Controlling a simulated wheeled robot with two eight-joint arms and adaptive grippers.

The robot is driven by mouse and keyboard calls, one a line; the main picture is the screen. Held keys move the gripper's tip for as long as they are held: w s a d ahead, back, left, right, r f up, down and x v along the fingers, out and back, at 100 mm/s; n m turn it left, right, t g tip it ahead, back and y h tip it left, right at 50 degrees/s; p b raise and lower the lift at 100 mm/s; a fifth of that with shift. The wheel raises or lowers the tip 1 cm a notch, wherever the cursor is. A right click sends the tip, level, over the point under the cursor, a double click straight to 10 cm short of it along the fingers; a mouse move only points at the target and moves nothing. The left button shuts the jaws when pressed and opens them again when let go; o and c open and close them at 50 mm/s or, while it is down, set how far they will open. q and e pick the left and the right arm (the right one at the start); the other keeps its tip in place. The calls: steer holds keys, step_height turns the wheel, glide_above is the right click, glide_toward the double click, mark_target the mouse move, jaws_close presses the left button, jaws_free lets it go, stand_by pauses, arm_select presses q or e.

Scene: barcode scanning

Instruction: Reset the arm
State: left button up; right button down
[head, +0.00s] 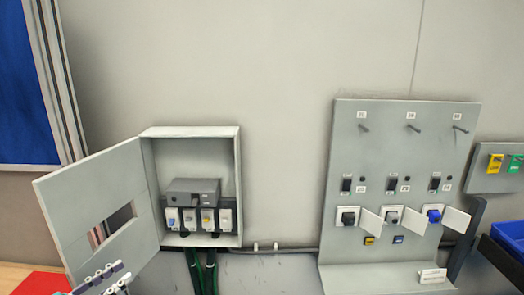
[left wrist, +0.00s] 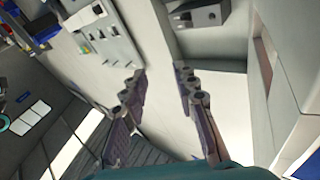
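My left gripper (head: 101,280) shows at the bottom left of the head view, below the open door of a grey wall box. In the left wrist view, its two purple-grey fingers (left wrist: 160,82) stand apart with nothing between them, so it is open and empty. The grey electrical box (head: 240,185) has its door (head: 95,195) swung out to the left. Part of the box also shows at the top of the left wrist view (left wrist: 200,15). My right gripper is in neither view.
A grey panel (head: 400,150) with pegs, switches and sockets stands at the right. A blue bin (head: 512,240) is at the right edge. Green cables (head: 205,275) hang below the box. A red item (head: 40,284) lies at the bottom left. The wall between box and panel is clear.

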arm_select(q)
steer(key=w+r+n+t+y, duration=0.7)
steer(key=w+r+n+y, duration=0.1)
steer(key=r+y, duration=0.35)
steer(key=s+d+f+n+g+y, duration=0.1)
steer(key=d+f+n+g+y, duration=0.2)
steer(key=f, duration=0.4)
steer(key=s+d+f+n+g+y, duration=0.1)
steer(key=s+f+n+g+y, duration=0.15)
steer(key=f+g, duration=0.3)
steer(key=s+d+f+m+g+h, duration=0.4)
steer(key=s+d+f+g, duration=0.3)
steer(key=s+d+f, duration=0.5)
step_height(320, 180, down, 4)
steer(key=d+h, duration=0.1)
steer(key=d, duration=0.2)
steer(key=shift+m+h, duration=0.3)
steer(key=shift+m, duration=0.05)
